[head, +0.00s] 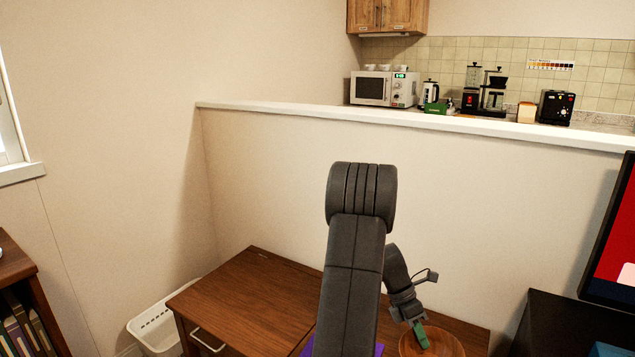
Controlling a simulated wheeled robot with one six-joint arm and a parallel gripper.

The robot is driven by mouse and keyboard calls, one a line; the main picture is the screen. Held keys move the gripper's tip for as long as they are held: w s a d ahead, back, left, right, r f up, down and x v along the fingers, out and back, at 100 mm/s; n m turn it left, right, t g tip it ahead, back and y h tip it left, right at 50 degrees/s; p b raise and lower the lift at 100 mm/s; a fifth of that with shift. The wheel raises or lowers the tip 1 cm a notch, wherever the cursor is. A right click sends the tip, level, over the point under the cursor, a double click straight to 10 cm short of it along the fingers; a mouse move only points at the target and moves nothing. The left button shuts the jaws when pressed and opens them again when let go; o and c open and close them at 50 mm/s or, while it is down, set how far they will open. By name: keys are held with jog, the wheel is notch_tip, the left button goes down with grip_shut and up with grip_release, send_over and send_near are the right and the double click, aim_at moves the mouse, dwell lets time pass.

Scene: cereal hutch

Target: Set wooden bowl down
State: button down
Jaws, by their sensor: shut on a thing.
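The wooden bowl (436,345) is at the bottom of the head view, right of the middle. It is round and orange-brown, and the frame's lower edge cuts it off. My gripper (419,338), with a green fingertip part, is shut on the bowl at its left rim. The bowl is over the right part of the dark brown wooden table (262,290). I cannot tell whether the bowl touches the tabletop. My own dark arm hides the middle of the table.
A purple thing (309,346) shows beside my arm on the table. A white basket (157,328) stands left of the table. A half wall (270,165) rises behind it. A black cabinet (565,325) and screen are at right. The table's left part is clear.

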jog(key=a+m+y, duration=0.2)
jog(key=a+m, duration=0.2)
jog(key=w+a+m+g+y, duration=0.1)
jog(key=a+m+y, duration=0.2)
jog(key=a+m, duration=0.1)
jog(key=w+a+m+y, duration=0.1)
jog(key=a+m+y, duration=0.1)
jog(key=a+m, duration=0.2)
jog(key=shift+w+f+m+g, duration=0.3)
jog(key=shift+f+m, duration=0.1)
jog(key=shift+m, duration=0.3)
jog(key=w+a+r+m+t+y, duration=0.1)
jog(key=w+a+r+m+y, duration=0.1)
jog(key=a+m, duration=0.35)
jog(key=w+a+r+m+t+y, duration=0.2)
jog(key=a, duration=0.7)
notch_tip(320, 180, up, 14)
jog(key=s+p, duration=0.2)
jog(key=p, duration=2.4)
jog(key=shift+s+d, duration=0.15)
jog(key=shift+d, duration=0.25)
